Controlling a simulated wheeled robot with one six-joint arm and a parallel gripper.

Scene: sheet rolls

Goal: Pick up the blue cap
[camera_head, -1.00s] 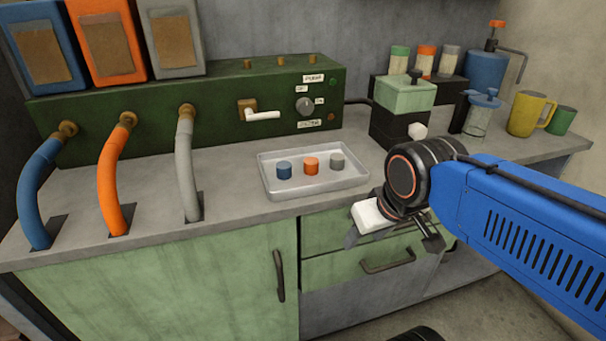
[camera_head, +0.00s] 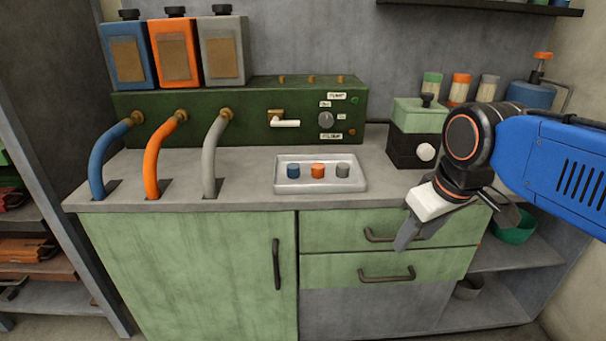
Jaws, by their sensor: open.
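The blue cap (camera_head: 293,171) stands at the left end of a row of three caps in a pale tray (camera_head: 320,186) on the counter. An orange cap (camera_head: 317,171) is in the middle and a grey cap (camera_head: 343,171) is at the right. My gripper (camera_head: 452,226) is to the right of the tray and nearer to me, in front of the drawers in the picture. Its jaws are open, point downward, and hold nothing that I can see. Nothing covers the blue cap.
A green machine (camera_head: 240,122) with blue, orange and grey hoses stands behind and left of the tray. A green and black grinder-like box (camera_head: 415,150) stands right of the tray, behind my arm. The counter (camera_head: 245,180) is bare just left of the tray.

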